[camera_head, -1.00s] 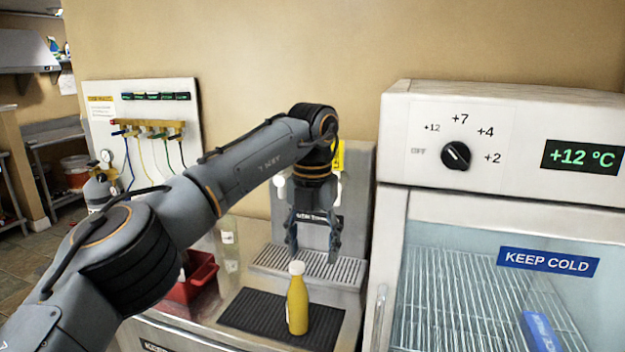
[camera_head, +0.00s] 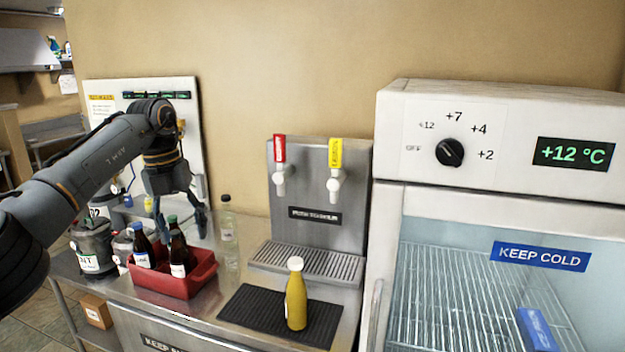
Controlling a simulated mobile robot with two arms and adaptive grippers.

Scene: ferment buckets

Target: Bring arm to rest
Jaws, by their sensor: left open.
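My left arm comes in from the left edge. Its gripper (camera_head: 180,228) is open and empty, pointing down above and behind the red crate (camera_head: 187,286), with one finger partly hidden by the dark bottles. I cannot tell if the fingers touch anything there. My right gripper is not in view.
A yellow bottle (camera_head: 296,296) stands upright on a black mat (camera_head: 252,310) before a two-tap dispenser (camera_head: 316,235). A clear bottle (camera_head: 229,243) stands right of the crate. A grey bucket (camera_head: 95,247) is at left. A glass-door cooler (camera_head: 480,290) fills the right side.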

